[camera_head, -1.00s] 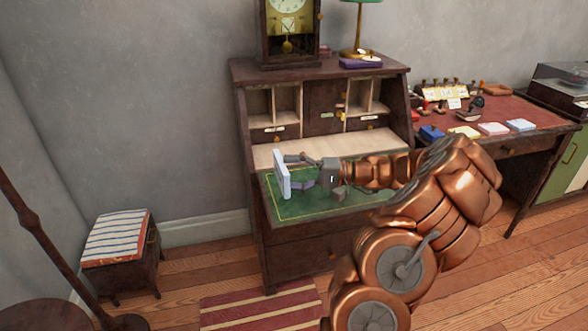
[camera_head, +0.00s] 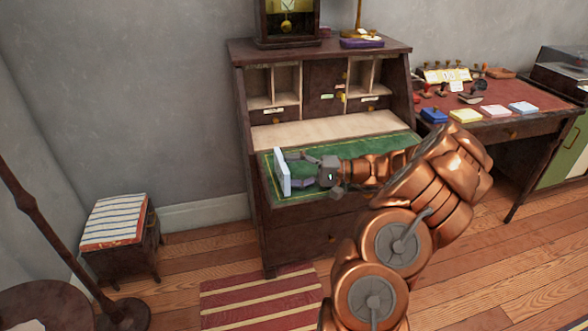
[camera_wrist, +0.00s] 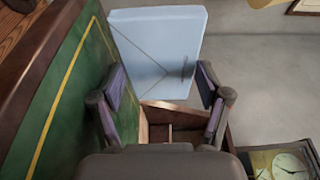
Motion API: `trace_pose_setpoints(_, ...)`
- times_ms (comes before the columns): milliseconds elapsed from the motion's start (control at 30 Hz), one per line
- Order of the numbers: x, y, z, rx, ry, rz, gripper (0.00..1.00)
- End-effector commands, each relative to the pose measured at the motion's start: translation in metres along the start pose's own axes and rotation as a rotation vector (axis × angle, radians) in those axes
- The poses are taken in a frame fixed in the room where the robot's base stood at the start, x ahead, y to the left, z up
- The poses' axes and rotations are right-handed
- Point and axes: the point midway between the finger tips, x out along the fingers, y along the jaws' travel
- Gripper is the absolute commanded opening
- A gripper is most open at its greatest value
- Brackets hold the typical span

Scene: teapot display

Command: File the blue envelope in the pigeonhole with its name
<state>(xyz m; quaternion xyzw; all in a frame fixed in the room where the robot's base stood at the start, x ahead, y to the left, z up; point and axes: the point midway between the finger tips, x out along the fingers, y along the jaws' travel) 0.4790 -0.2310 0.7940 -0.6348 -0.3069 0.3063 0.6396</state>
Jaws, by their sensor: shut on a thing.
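The blue envelope (camera_head: 281,172) is a thin pale-blue slab held on edge above the green writing surface (camera_head: 350,158) of the desk. In the wrist view the envelope (camera_wrist: 160,50) shows its flap side, with small dark writing too faint to read. My gripper (camera_head: 299,171) is shut on it; in the wrist view the fingers (camera_wrist: 162,83) lie at its two sides near its lower end. The desk's pigeonholes stand behind and above, a left group (camera_head: 285,85) and a right group (camera_head: 363,76). Their small labels cannot be read.
A clock (camera_head: 289,22) and a purple book (camera_head: 361,43) stand on the desk top. A side table (camera_head: 500,118) at the right holds stamps and several coloured pads. A striped stool (camera_head: 114,222) stands at the left. The pigeonholes I can see into look empty.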

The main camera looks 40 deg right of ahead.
Motion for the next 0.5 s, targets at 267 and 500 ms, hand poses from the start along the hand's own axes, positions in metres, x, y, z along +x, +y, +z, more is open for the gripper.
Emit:
trace_pose_setpoints(267,0.0012,0.0127,0.0017,0.012,-0.006,0.018,0.36)
trace_pose_setpoints(500,0.0005,0.0151,0.0013,0.014,-0.005,0.020,1.00)
